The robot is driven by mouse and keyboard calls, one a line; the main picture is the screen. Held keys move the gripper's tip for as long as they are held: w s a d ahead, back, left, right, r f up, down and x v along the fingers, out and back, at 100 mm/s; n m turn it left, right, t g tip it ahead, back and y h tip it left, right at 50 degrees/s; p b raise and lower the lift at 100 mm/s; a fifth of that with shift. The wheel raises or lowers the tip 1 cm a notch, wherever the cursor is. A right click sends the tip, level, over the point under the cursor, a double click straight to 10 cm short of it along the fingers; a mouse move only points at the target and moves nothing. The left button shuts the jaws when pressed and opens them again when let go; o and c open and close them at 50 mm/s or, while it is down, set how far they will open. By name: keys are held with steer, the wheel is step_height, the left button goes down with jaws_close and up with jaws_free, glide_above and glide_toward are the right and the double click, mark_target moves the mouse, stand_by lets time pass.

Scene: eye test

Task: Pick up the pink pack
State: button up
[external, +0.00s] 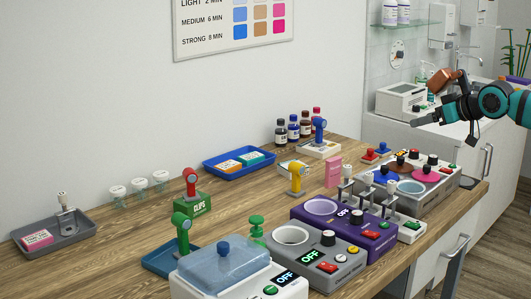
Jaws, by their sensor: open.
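A small flat pink pack (36,239) lies in the grey tray (76,236) at the far left end of the wooden counter. A taller pink box (333,171) stands upright near the middle of the counter, behind the purple device. My gripper (421,114) is at the upper right, in the air in front of the white unit by the wall. It is open, and nothing shows between its fingers. It is far to the right of the flat pack and above and right of the upright box.
A blue tray (213,171) holds an orange and a teal pack. Red (190,182), green (181,232) and yellow (296,177) upright tools and several devices (345,228) crowd the front and right. Bare wood (120,240) lies right of the grey tray.

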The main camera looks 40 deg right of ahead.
steer(key=w+a+g, duration=0.1)
steer(key=w+g, duration=0.4)
steer(key=w, duration=0.8)
steer(key=g, duration=0.8)
glide_above(333, 175)
steer(key=w+d, duration=0.1)
steer(key=d, duration=0.1)
step_height(333, 175, down, 6)
steer(key=shift+m, duration=0.4)
steer(key=f, duration=1.7)
steer(key=shift+a+f, duration=0.3)
steer(key=shift+a, duration=0.05)
steer(key=c, duration=1)
